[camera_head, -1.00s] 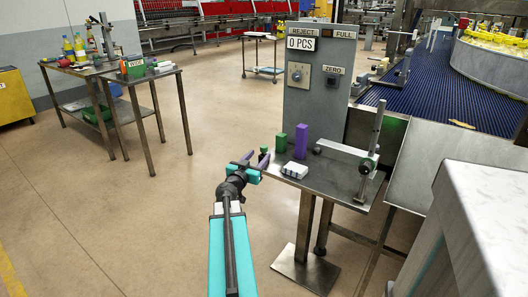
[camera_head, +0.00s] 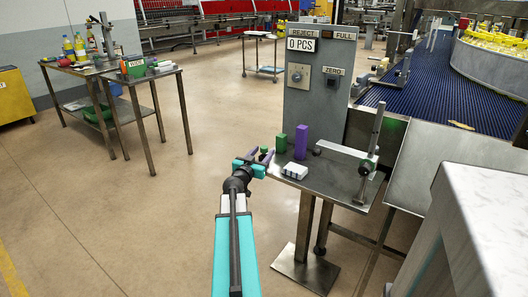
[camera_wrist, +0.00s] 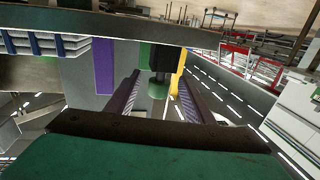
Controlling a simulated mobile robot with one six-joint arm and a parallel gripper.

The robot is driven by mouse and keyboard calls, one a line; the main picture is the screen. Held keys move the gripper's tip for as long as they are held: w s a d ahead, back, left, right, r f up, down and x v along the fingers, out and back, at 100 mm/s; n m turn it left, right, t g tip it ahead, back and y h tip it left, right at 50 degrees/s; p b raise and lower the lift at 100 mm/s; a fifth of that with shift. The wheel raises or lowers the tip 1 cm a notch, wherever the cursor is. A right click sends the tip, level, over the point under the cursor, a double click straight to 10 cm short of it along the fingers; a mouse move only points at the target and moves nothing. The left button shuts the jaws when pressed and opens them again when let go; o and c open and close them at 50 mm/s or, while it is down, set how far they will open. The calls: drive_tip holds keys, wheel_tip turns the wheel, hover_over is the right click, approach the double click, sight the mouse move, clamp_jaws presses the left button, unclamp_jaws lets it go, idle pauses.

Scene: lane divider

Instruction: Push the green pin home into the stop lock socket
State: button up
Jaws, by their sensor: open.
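The cylinder looks like the socket, but I cannot tell how deep the pin sits. My gripper (camera_head: 261,159) is at the table's left edge, beside the pin. In the wrist view its purple fingers stand apart, one on each side of the pin, with gaps visible. The gripper is open and holds nothing.
A green block (camera_head: 281,144) and a taller purple block (camera_head: 301,141) stand right of the pin. A white ribbed piece (camera_head: 295,171) lies near the front edge. A metal bar on a post (camera_head: 343,149) and the grey control box (camera_head: 314,95) are beyond. Left of the table is open floor.

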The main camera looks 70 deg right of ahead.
sight(264, 147)
drive_tip(key=shift+s+d, duration=0.1)
drive_tip(key=shift+d, duration=0.6)
drive_tip(key=c, duration=1.1)
drive_tip(key=shift+r, duration=0.1)
drive_tip(key=shift+c, duration=0.2)
drive_tip(key=shift+r, duration=1.65)
drive_tip(key=s+a+r+p, duration=0.1)
drive_tip(key=a, duration=0.7)
drive_tip(key=shift+s+a, duration=0.2)
drive_tip(key=shift+a, duration=0.05)
